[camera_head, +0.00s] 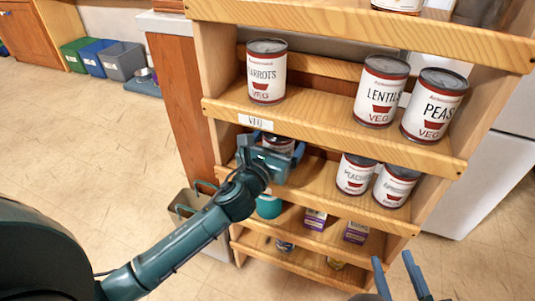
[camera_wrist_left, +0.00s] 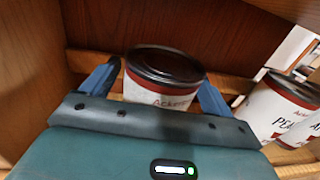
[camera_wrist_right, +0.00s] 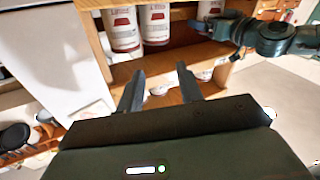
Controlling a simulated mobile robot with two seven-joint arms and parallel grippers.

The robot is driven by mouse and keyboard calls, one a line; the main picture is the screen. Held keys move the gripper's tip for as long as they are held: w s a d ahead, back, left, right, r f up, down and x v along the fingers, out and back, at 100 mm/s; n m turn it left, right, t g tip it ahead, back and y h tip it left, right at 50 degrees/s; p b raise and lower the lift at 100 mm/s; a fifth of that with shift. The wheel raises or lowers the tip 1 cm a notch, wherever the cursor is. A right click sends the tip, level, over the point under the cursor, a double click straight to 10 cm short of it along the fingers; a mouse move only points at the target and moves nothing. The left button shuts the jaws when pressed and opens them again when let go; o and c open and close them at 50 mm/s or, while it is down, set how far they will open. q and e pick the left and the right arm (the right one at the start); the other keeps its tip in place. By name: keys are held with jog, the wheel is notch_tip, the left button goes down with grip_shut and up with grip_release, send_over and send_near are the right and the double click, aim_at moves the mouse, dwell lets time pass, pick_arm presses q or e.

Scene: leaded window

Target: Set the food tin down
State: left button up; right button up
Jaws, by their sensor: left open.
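A food tin (camera_wrist_left: 165,68) with a dark lid, red band and white label stands upright on the second shelf. In the head view the tin (camera_head: 278,144) is partly hidden by my left gripper (camera_head: 270,160). In the left wrist view the open fingers of my left gripper (camera_wrist_left: 158,80) are on either side of the tin, with small gaps seeming to show; contact is hard to tell. My right gripper (camera_head: 392,258) is open and empty at the lower right, away from the tin; it also shows in the right wrist view (camera_wrist_right: 160,75).
The second shelf also holds a peaches tin (camera_head: 355,175) and another tin (camera_head: 395,187) to the right. Above stand carrots (camera_head: 266,72), lentils (camera_head: 381,92) and peas (camera_head: 434,107) tins. A wooden side wall and the shelf above closely bound my left gripper.

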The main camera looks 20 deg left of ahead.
pick_arm(q)
jog(key=s+d+n+h, duration=0.2)
jog(key=s+n, duration=0.9)
jog(key=n, duration=0.4)
jog(key=s+d+n+g+h, duration=0.1)
jog(key=s+d+n+h, duration=0.1)
jog(key=s+n, duration=0.9)
jog(key=d+n, duration=0.1)
jog(key=n, duration=0.4)
jog(key=shift+s+f+h+p, duration=0.2)
jog(key=shift+h+p, duration=0.2)
pick_arm(e)
jog(key=shift+w+d+r+m+g+h, duration=0.1)
jog(key=shift+d+m+g+h, duration=0.15)
jog(key=shift+m+g+h, duration=0.05)
